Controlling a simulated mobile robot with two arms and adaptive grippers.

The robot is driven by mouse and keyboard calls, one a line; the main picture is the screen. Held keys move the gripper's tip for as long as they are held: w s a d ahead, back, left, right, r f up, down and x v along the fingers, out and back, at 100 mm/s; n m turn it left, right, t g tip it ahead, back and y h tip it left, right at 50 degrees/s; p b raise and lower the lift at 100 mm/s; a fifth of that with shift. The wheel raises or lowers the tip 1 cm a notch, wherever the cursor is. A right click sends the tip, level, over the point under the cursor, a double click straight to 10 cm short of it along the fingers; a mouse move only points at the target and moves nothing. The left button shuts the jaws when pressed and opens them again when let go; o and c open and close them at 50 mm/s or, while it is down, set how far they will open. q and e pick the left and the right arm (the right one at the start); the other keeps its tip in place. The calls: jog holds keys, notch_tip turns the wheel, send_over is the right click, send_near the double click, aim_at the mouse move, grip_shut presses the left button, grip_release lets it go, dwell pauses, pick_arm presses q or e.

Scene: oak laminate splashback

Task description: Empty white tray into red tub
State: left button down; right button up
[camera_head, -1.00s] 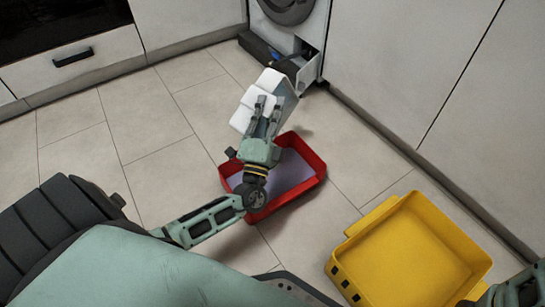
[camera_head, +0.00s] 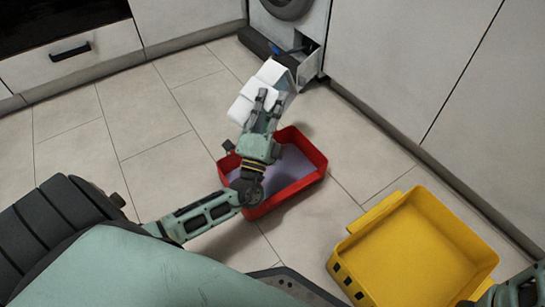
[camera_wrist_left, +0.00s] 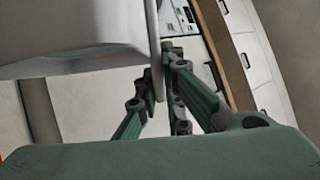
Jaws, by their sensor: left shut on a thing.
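The white tray (camera_head: 248,99) is held tilted on its side above the far rim of the red tub (camera_head: 303,181) in the head view. My left gripper (camera_head: 264,103) is shut on the tray's edge. In the left wrist view the tray (camera_wrist_left: 75,35) fills the upper left, with its edge between the fingers (camera_wrist_left: 165,90). The tub stands on the floor, and a pale lilac surface shows inside it. My gripper and forearm hide part of the tub. I cannot see what the tray holds. My right arm (camera_head: 518,291) shows at the lower right, but its fingers are not clear.
A yellow tub (camera_head: 418,250) stands on the floor at the right and looks empty. A white machine (camera_head: 307,62) with an open lower compartment is behind the tray. White cabinets line the back and right. Tiled floor (camera_head: 140,130) is clear at the left.

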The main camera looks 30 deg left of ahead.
pick_arm(q)
jog(key=shift+d+f+m+t+h+b, duration=0.1)
jog(key=shift+f+m+t+h+b, duration=0.2)
jog(key=shift+m+h+b, duration=0.45)
jog(key=shift+d+f+m+t+h+b, duration=0.1)
jog(key=shift+f+m+t+h+b, duration=0.2)
jog(key=shift+m+b, duration=0.8)
jog(key=shift+d+f+m+t+h, duration=0.1)
jog(key=shift+f+m+t+h, duration=0.25)
jog(key=shift+m+h, duration=0.7)
